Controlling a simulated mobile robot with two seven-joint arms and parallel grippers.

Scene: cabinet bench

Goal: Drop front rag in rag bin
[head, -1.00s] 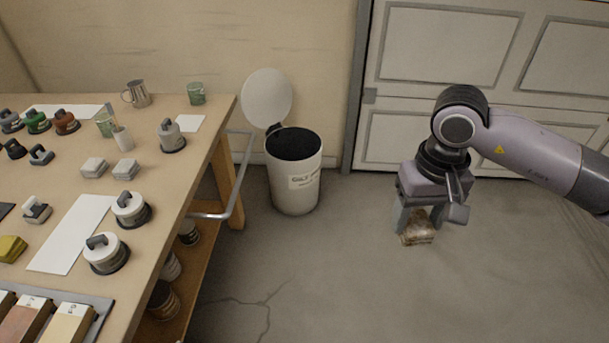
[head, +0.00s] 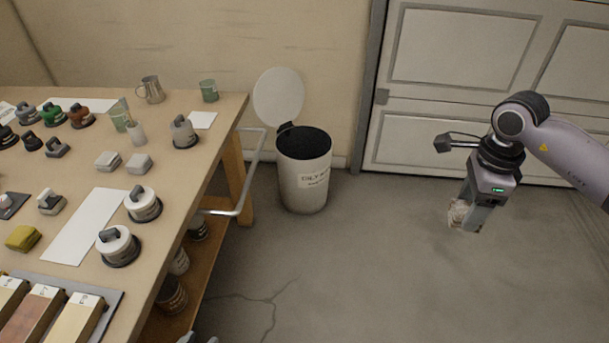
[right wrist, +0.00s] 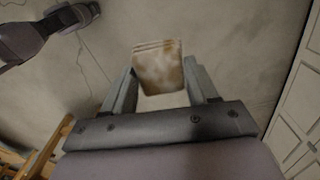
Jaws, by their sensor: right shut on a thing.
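My right gripper (head: 467,217) is shut on a folded, stained, pale rag (head: 458,213), held in the air over the open floor. The rag (right wrist: 160,68) also shows between the two fingers in the right wrist view. The rag bin (head: 305,178) is a white, labelled can on the floor to the left of the gripper. Its round lid (head: 278,97) stands open at the back and its dark mouth faces up. The gripper is well apart from the bin. My left gripper is not seen in the head view.
A wooden workbench (head: 85,225) with sanders, cups and blocks fills the left side. Its metal side rail (head: 245,190) reaches out close to the bin. A white panelled door (head: 445,85) is at the back. The floor (head: 370,260) between bin and gripper is clear.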

